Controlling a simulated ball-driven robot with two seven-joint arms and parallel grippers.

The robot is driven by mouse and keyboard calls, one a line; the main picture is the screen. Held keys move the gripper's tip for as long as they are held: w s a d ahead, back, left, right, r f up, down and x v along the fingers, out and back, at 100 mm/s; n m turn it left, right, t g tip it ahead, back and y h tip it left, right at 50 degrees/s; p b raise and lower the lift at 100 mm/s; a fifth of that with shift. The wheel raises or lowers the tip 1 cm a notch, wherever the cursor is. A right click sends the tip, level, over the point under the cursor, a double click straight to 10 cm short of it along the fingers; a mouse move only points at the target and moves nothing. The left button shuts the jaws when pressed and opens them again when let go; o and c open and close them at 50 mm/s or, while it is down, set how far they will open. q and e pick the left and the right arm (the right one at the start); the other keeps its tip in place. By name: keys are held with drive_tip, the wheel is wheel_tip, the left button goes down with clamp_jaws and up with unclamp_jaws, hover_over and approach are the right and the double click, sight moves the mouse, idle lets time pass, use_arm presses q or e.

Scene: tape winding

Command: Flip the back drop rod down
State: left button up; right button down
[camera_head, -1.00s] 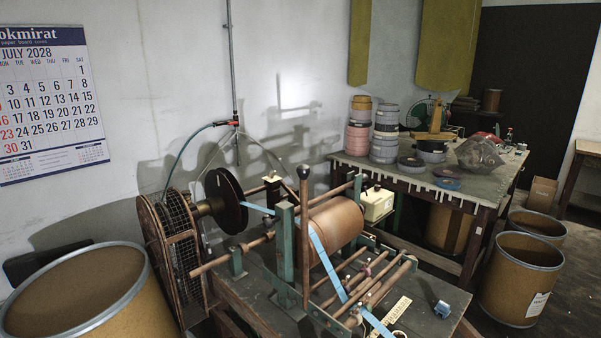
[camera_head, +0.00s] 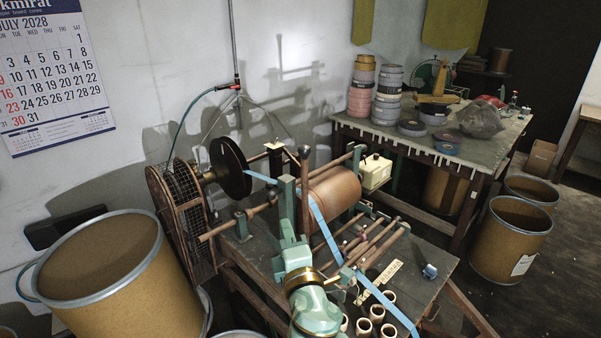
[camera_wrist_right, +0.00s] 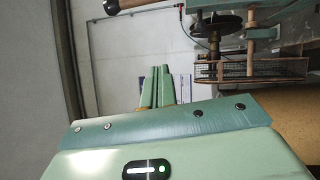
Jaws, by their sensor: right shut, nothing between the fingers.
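The winding machine carries a large brown roller (camera_head: 334,194) with blue tape (camera_head: 322,228) running over it and down to the right. An upright brown rod (camera_head: 305,190) with a rounded top stands in front of the roller, beside a green post (camera_head: 286,190); I take it for the back drop rod. Its lower part is partly hidden by my arm. My right gripper (camera_head: 288,228) is low beside the rod and in front of the post; whether it touches either is unclear. In the right wrist view its fingers (camera_wrist_right: 157,88) are together and empty. My left gripper is not in view.
Brown rods (camera_head: 372,243) lie slanted on the frame at the right. Several pale cores (camera_head: 376,313) stand on the bench near my arm. A black disc (camera_head: 230,168) and caged wheel (camera_head: 180,220) are at the left. A large drum (camera_head: 95,275) stands front left.

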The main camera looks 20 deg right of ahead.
drive_tip(key=r, duration=0.1)
drive_tip(key=s+d+r+n+h, duration=0.1)
drive_tip(key=r, duration=0.1)
drive_tip(key=r+n+t+h, duration=0.1)
drive_tip(key=shift+s+d+r, duration=0.15)
drive_tip(key=shift+d+r, duration=0.1)
drive_tip(key=shift+d, duration=0.15)
drive_tip(key=d+r+p+x, duration=0.1)
drive_tip(key=d+p+x, duration=0.1)
drive_tip(key=x, duration=1.1)
drive_tip(key=shift+s+d+p, duration=0.2)
drive_tip(key=shift+s+p, duration=0.25)
drive_tip(key=shift+p, duration=0.15)
